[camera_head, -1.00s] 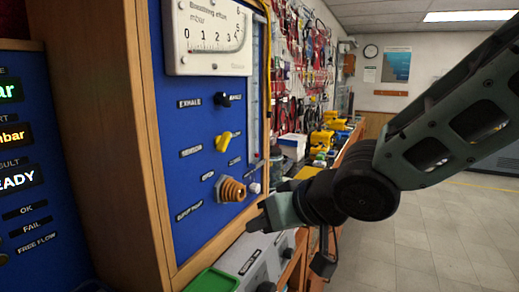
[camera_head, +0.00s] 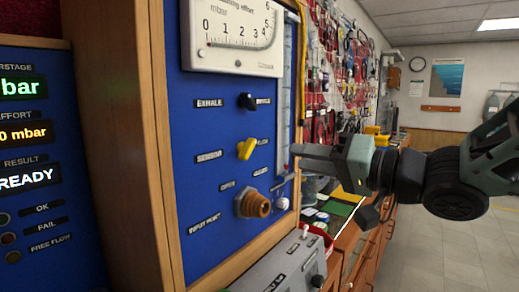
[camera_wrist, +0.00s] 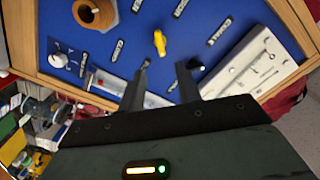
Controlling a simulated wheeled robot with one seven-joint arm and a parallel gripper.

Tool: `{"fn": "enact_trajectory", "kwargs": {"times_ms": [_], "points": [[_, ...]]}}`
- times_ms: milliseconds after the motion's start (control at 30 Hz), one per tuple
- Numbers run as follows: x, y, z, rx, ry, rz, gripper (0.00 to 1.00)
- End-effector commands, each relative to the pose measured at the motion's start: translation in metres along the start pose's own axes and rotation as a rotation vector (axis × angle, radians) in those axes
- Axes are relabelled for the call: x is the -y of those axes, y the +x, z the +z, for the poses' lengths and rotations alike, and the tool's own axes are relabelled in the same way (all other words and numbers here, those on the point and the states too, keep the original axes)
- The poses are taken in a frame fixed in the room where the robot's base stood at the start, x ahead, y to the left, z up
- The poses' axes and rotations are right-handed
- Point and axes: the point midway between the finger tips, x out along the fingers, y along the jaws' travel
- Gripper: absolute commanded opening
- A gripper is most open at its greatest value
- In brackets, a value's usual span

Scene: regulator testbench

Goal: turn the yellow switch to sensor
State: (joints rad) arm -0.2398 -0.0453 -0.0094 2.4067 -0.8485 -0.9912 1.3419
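The yellow switch (camera_head: 247,149) is on the blue panel (camera_head: 205,130), between a label that reads SENSOR (camera_head: 209,156) on its left and a FLOW label (camera_head: 262,142) on its right. Its handle slants from lower left to upper right; I cannot tell which end is the pointer. My gripper (camera_head: 297,157) is to the right of the switch, at about its height, and apart from it. In the wrist view the two fingers of my gripper (camera_wrist: 166,70) are spread with nothing between them, and the yellow switch (camera_wrist: 160,42) shows just beyond the gap.
A black knob (camera_head: 247,101) is above the switch and a brass input port (camera_head: 252,204) below it. A white gauge (camera_head: 232,40) is at the top. A clear vertical tube (camera_head: 286,90) runs along the panel's right side. A grey box (camera_head: 283,268) stands below.

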Motion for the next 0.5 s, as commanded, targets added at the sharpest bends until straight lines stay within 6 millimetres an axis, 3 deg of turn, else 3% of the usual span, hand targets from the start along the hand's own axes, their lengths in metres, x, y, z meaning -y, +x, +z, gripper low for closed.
{"fn": "enact_trajectory", "kwargs": {"times_ms": [300,500], "points": [[0.001,0.068,0.0,0.003,0.001,0.0,0.34],[0.001,0.098,-0.001,0.001,0.0,-0.001,0.34]]}}
